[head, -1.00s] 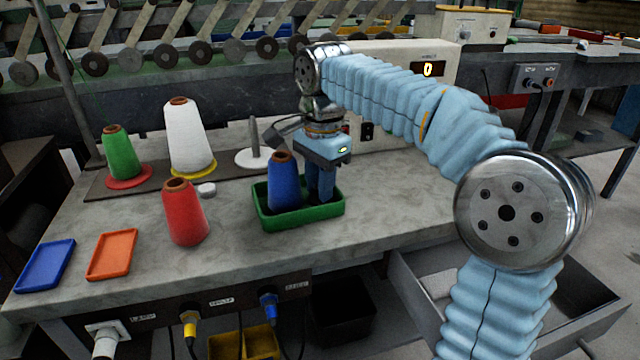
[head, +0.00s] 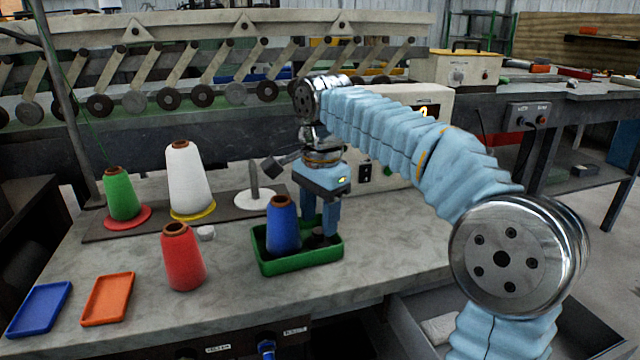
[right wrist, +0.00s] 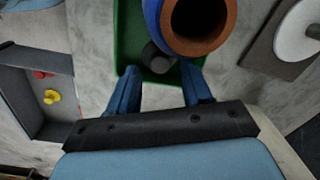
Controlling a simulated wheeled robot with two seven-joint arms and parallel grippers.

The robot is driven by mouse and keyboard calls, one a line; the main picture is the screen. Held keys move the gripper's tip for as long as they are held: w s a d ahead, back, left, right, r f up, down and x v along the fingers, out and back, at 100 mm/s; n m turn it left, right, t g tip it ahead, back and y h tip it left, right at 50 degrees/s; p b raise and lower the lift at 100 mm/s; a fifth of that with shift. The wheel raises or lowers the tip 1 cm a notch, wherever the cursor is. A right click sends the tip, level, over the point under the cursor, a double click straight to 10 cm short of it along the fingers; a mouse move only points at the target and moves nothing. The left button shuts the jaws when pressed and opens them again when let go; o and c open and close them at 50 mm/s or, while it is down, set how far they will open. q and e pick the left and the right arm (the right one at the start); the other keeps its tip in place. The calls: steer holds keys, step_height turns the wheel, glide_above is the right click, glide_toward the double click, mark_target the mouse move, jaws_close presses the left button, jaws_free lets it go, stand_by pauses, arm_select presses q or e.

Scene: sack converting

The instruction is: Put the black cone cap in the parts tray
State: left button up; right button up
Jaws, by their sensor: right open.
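The black cone cap (head: 317,238) is a small dark cylinder inside the green tray (head: 300,262), beside the blue cone (head: 283,228). In the right wrist view the cap (right wrist: 156,58) sits on the tray floor between the line of my fingertips and the blue cone's brown-rimmed top (right wrist: 200,15). My right gripper (head: 320,226) points down into the tray, its fingers spread either side of the cap. In the right wrist view the fingers (right wrist: 160,78) show a gap around it, with no clear contact. My left gripper is out of view.
Red (head: 183,262), white (head: 188,180) and green (head: 122,197) cones stand to the left. Blue (head: 38,309) and orange (head: 107,299) trays lie empty at front left. A white spindle disc (head: 255,201) is behind. A grey open drawer (right wrist: 28,88) holds red and yellow pieces.

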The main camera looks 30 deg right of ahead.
step_height(320, 180, up, 9)
steer(key=shift+s+r+p, duration=0.2)
steer(key=shift+p, duration=0.15)
